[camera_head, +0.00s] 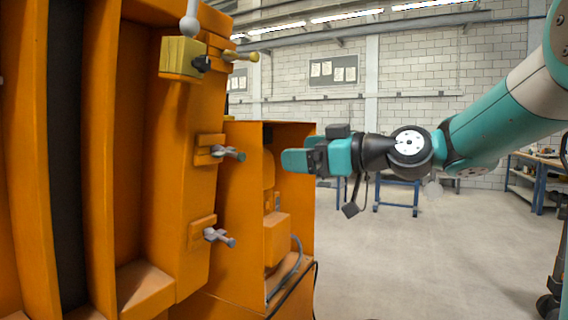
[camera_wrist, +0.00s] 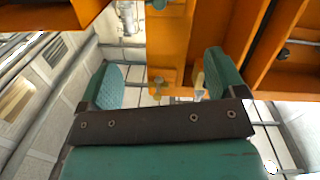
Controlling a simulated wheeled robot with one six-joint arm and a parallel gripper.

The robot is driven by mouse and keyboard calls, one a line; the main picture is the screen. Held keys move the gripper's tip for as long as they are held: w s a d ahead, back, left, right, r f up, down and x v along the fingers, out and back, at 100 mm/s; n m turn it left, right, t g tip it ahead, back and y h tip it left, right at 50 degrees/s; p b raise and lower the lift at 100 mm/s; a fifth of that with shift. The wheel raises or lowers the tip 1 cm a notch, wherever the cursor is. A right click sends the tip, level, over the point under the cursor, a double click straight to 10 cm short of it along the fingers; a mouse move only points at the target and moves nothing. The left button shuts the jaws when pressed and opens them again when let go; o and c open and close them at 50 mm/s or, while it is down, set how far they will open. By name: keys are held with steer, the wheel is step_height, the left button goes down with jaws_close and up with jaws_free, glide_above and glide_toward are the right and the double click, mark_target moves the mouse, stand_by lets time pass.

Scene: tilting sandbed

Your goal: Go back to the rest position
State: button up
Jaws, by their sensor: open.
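My gripper (camera_head: 292,160) is held out level in mid-air at the middle of the head view, beside the orange machine (camera_head: 130,150). In the wrist view its two teal fingers stand wide apart (camera_wrist: 160,82), with nothing between them. Part of the orange machine and a small yellowish knob show beyond the fingers. In the head view the gripper overlaps the open orange box; I cannot tell whether they touch. My teal and white arm reaches in from the right.
The machine carries grey-handled levers (camera_head: 228,154) and (camera_head: 218,237), a yellow-knobbed lever (camera_head: 242,56) and a yellow block (camera_head: 181,57). An open orange box (camera_head: 290,235) holds a cable. Blue-framed tables (camera_head: 398,192) stand behind.

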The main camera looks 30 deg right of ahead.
steer(key=s+a+f+g+h, duration=0.1)
steer(key=s+a+f+g, duration=0.85)
steer(key=a+f, duration=0.4)
steer(key=s+f+m+g+h, duration=0.1)
steer(key=s+f+g+h, duration=0.2)
steer(key=s, duration=0.5)
steer(key=s+f+m+g+h, duration=0.1)
steer(key=s+f+g+h, duration=0.15)
steer(key=s+f, duration=0.4)
step_height(320, 180, up, 16)
steer(key=y+p, duration=0.1)
steer(key=p, duration=1.3)
steer(key=shift+a+p, duration=0.35)
